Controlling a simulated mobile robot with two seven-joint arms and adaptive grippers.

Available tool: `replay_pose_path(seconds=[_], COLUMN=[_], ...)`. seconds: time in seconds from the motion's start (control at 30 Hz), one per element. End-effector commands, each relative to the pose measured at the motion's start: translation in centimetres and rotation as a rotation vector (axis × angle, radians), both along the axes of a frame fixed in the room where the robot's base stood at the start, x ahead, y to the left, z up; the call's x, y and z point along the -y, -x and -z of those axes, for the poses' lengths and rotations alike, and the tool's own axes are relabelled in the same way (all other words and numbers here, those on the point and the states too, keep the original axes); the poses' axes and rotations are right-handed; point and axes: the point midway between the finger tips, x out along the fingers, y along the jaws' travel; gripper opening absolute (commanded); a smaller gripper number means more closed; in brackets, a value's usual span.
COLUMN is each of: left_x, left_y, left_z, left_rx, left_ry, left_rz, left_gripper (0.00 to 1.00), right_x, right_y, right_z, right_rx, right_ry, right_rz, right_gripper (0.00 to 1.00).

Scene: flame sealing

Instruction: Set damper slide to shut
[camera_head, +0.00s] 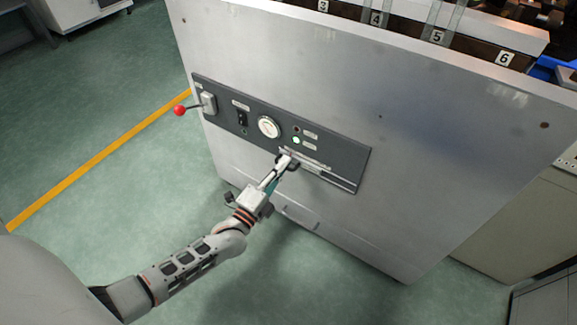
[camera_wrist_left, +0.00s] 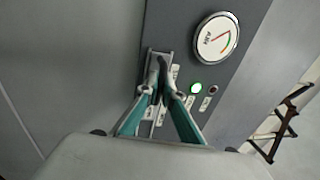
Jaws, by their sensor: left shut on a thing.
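The damper slide (camera_head: 325,175) is a narrow slot on the dark control panel (camera_head: 355,158) on the front of the big grey cabinet. My left gripper (camera_head: 285,162) is at the slot's left end, with its fingers closed on the slide's small handle. In the left wrist view, the teal-backed fingers (camera_wrist_left: 160,84) meet over the slot near its upper end (camera_wrist_left: 154,56). The handle is mostly hidden between the fingertips. My right gripper is not in view.
The panel also has a red-knobbed lever (camera_head: 180,110), a black switch (camera_head: 242,118), a round gauge (camera_head: 268,127) and a lit green lamp (camera_head: 296,140). Numbered slots with glass tubes (camera_head: 436,22) top the cabinet (camera_head: 300,60). Green floor lies open to the left.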

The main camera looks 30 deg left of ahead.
Motion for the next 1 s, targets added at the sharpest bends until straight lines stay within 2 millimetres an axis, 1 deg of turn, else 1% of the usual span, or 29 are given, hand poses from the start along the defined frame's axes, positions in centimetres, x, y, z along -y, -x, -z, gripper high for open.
replay_pose_path(seconds=[0.03, 0.1, 0.13, 0.17, 0.47, 0.57, 0.67, 1.0], left_x=[-0.5, -0.6, -0.6, -0.6, -0.3, -0.3, -0.4, -0.7], left_y=[0.0, 0.0, 0.0, 0.0, 0.1, 0.7, 1.9, 8.6], left_z=[0.1, 0.1, 0.1, 0.1, 0.1, 0.2, 0.5, 1.7], left_rx=[-0.001, -0.001, -0.001, -0.001, 0.000, -0.002, -0.003, -0.004], left_ry=[-0.001, -0.001, -0.001, -0.001, 0.000, 0.000, 0.002, 0.000], left_rz=[-0.007, -0.007, -0.008, -0.008, -0.005, -0.005, -0.006, -0.007], left_gripper=[0.00, 0.00, 0.11, 0.13, 0.13, 0.13, 0.13, 0.13], right_x=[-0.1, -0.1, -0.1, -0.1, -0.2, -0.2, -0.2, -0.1], right_y=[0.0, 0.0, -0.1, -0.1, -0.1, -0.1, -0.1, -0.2], right_z=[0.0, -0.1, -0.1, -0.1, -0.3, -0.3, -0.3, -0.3], right_rx=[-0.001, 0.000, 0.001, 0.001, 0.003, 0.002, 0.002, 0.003], right_ry=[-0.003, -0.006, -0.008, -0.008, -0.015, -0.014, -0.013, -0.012], right_rz=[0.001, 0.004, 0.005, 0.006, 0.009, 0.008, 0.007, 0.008], right_gripper=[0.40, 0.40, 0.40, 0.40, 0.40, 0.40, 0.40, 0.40])
